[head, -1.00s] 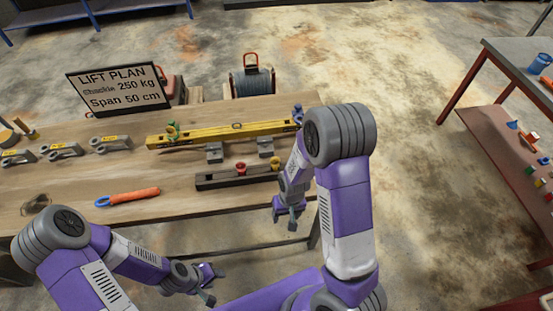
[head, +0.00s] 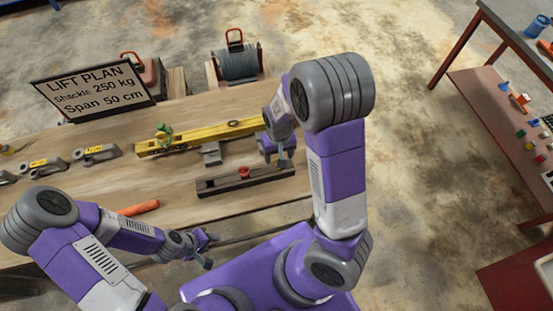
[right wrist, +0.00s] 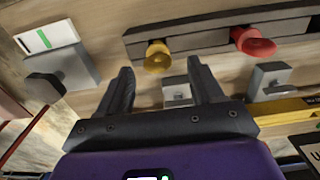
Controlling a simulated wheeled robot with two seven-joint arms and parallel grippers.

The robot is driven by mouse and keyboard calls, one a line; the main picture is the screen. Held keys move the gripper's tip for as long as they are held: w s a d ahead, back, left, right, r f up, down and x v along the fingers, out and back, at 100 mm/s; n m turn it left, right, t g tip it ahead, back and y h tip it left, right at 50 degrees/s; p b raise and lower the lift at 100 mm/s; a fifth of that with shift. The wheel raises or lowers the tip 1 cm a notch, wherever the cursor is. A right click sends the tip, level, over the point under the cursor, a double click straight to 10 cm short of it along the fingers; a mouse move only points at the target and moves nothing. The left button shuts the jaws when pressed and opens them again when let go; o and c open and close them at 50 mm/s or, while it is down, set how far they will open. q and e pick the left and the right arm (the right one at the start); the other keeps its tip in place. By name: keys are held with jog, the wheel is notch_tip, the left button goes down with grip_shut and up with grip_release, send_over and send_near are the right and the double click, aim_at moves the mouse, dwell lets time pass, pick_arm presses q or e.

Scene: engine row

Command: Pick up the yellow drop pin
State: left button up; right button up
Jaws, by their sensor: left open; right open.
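The yellow drop pin (right wrist: 157,56) stands in a dark rail (right wrist: 215,33) in the right wrist view. My right gripper (right wrist: 160,72) is open, and the yellow pin shows in line with the gap between its fingertips, not gripped. In the head view my right gripper (head: 279,158) is over the right end of the rail (head: 222,185) and hides the yellow pin. A red drop pin (right wrist: 254,41) stands in the same rail, and it also shows in the head view (head: 244,172). My left gripper (head: 209,250) is open and empty near the bench's front edge.
A yellow beam (head: 190,136) lies behind the rail, with grey blocks (head: 211,155) between. Several shackles (head: 95,153) and an orange-handled tool (head: 139,208) lie to the left. A lift plan sign (head: 94,88) stands at the back.

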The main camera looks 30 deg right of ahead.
jog(key=f, duration=0.2)
jog(key=f+b, duration=0.1)
jog(key=f, duration=0.2)
jog(key=shift+s+f, duration=0.2)
jog(key=shift+f, duration=0.05)
jog(key=shift+c, duration=0.2)
grip_shut()
